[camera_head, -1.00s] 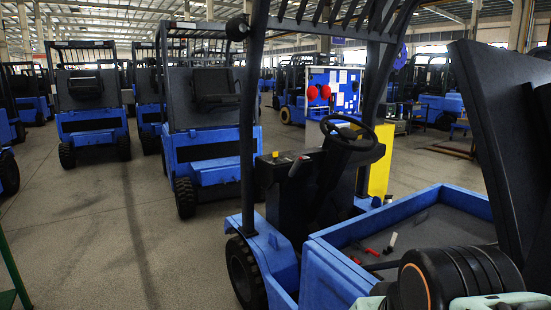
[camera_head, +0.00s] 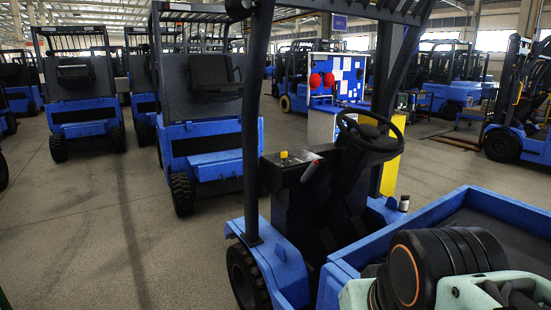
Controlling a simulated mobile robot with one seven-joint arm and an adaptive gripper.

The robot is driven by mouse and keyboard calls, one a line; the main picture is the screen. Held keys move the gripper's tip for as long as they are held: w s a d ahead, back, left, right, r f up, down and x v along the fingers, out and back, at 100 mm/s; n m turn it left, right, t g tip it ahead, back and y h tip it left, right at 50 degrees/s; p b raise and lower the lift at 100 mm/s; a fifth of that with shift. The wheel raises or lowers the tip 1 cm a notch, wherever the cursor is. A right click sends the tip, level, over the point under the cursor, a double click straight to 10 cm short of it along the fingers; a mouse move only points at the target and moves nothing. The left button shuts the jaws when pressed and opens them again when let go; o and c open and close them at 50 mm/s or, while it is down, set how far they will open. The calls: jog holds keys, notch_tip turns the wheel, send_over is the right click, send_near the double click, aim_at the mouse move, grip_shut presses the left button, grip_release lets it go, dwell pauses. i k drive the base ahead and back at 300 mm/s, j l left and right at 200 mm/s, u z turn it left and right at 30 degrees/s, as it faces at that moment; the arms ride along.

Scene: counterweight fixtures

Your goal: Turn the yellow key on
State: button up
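A small yellow piece (camera_head: 284,154), which looks like the yellow key, sits on top of the black dashboard console (camera_head: 300,168) of the nearest blue forklift. It is too small to tell which way it is turned. A grey and red lever or handle (camera_head: 311,157) is just right of it. The black steering wheel (camera_head: 368,132) stands further right on its column. Part of my arm, black with an orange ring and pale green links, shows at the lower right, well away from the yellow piece. My gripper's fingertips do not show.
The forklift's black post (camera_head: 251,120) rises just left of the console. A blue open tray-like body (camera_head: 450,205) lies between the console and my arm. Other forklifts (camera_head: 205,110) stand behind, with open floor (camera_head: 90,220) at left.

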aim_at(284, 155)
jog(key=z, duration=0.35)
jog(key=i+j+z, duration=0.65)
jog(key=j, duration=0.3)
jog(key=i+j, duration=0.2)
jog(key=j, duration=0.15)
jog(key=i+j+z, duration=0.15)
jog(key=j, duration=0.25)
jog(key=i+j+z, duration=0.1)
jog(key=j, duration=0.3)
jog(key=i+j, duration=0.15)
jog(key=j, duration=0.25)
jog(key=i+j, duration=0.15)
jog(key=j, duration=0.25)
jog(key=i+j, duration=0.1)
jog(key=j, duration=0.35)
jog(key=i+j, duration=0.15)
jog(key=j, duration=0.25)
jog(key=l, duration=0.15)
